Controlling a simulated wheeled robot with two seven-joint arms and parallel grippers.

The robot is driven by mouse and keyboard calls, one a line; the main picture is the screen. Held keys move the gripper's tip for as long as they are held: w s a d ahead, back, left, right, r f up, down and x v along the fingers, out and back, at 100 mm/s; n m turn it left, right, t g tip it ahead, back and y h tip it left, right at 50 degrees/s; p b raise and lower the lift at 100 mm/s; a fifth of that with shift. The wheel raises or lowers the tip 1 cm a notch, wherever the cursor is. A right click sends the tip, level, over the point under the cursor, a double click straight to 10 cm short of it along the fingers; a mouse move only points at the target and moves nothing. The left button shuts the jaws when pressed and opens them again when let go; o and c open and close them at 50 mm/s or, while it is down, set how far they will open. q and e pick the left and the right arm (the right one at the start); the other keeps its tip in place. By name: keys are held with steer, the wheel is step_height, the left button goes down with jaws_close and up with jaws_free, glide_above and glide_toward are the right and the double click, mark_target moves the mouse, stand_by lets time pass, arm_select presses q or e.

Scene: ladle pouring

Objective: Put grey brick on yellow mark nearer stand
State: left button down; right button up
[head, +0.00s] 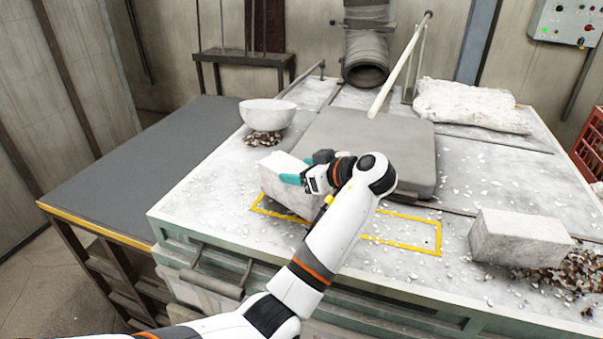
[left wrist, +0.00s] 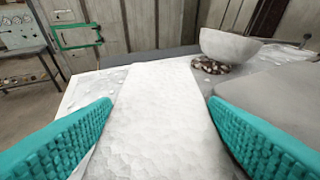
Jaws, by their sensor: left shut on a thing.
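A pale grey brick (head: 283,195) is at the left yellow mark (head: 268,211) on the worktable in the head view. The yellow outline shows along its left and front sides. I cannot tell whether its underside touches the table. My left gripper (head: 301,174) is shut on this brick, with teal fingers at its sides; the brick (left wrist: 157,110) lies between both fingers in the left wrist view. A second yellow mark (head: 440,238) to the right is partly hidden by my left arm. Another grey brick (head: 519,239) sits at the right by brown rubble. My right gripper is out of view.
A white bowl (head: 266,114) stands on dark pebbles behind the held brick. A grey slab (head: 368,142) lies behind the marks, with a pale rod rising beyond it. A lumpy white sack (head: 470,104) lies at the back right. White chips litter the tabletop.

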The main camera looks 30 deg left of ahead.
arm_select(q)
steer(key=shift+f, duration=0.8)
steer(key=shift+f, duration=0.1)
steer(key=shift+c, duration=1.1)
jaws_free()
steer(key=shift+s+f, duration=0.1)
